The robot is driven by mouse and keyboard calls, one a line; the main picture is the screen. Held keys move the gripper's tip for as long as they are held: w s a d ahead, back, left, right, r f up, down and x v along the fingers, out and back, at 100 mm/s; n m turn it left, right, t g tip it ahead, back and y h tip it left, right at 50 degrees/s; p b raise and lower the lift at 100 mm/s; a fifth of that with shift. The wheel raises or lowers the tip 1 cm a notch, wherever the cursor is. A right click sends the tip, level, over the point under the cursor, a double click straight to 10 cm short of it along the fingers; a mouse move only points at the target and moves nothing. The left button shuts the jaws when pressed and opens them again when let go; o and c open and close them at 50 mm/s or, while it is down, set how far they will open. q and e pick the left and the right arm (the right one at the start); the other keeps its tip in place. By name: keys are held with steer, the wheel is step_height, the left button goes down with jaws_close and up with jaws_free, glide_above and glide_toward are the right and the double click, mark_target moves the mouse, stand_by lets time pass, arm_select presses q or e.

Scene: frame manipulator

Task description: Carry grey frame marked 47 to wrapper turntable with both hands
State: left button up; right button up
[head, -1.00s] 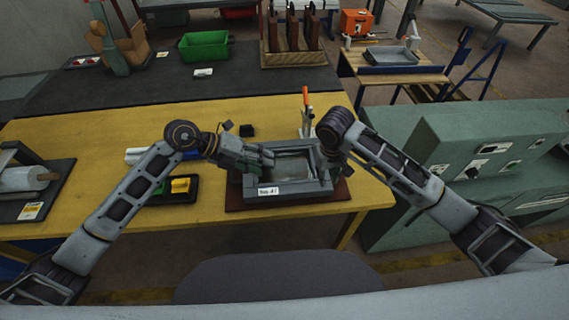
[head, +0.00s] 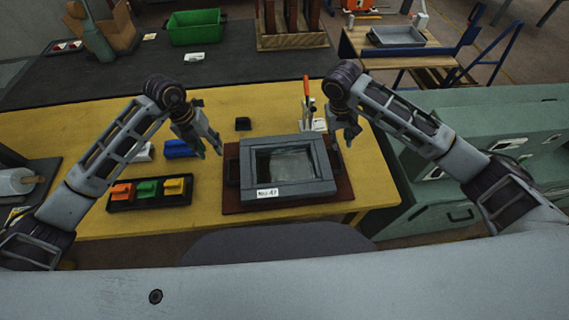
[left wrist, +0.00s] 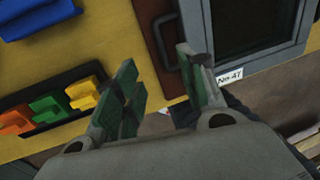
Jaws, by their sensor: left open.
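The grey frame (head: 313,184) marked 47 lies flat on a reddish-brown board (head: 342,193) on the yellow table. Its white label (head: 267,193) is on the near side. My left gripper (head: 214,146) is open and empty, left of the frame and above the table. In the left wrist view its two fingers (left wrist: 163,100) stand apart, with the frame (left wrist: 258,62) beyond them at upper right. My right gripper (head: 343,134) is by the frame's far right corner, its fingers seemingly apart and not holding the frame. I cannot identify the wrapper turntable for certain.
A black tray (head: 150,205) with orange, green and yellow blocks lies left of the frame. A blue block (head: 180,149) and an orange-handled clamp (head: 306,100) are behind. Green cabinets (head: 470,130) stand at right.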

mark_target(227, 169)
steer(key=shift+f, duration=0.1)
arm_select(q)
steer(key=shift+d+f, duration=0.45)
steer(key=shift+f, duration=1.8)
steer(key=shift+d+f, duration=0.5)
steer(key=shift+f, duration=1.75)
steer(key=shift+d+f, duration=0.45)
steer(key=shift+f, duration=1.8)
arm_select(e)
steer(key=shift+d+f, duration=0.45)
steer(key=shift+f, duration=1.8)
steer(key=shift+d+f, duration=0.45)
steer(key=shift+f, duration=1.75)
steer(key=shift+d+f, duration=0.45)
steer(key=shift+f, duration=1.8)
arm_select(q)
steer(key=c, duration=0.7)
arm_select(e)
jaws_close()
arm_select(q)
jaws_close()
steer(key=shift+w, duration=0.1)
arm_select(e)
steer(key=shift+w+r, duration=0.1)
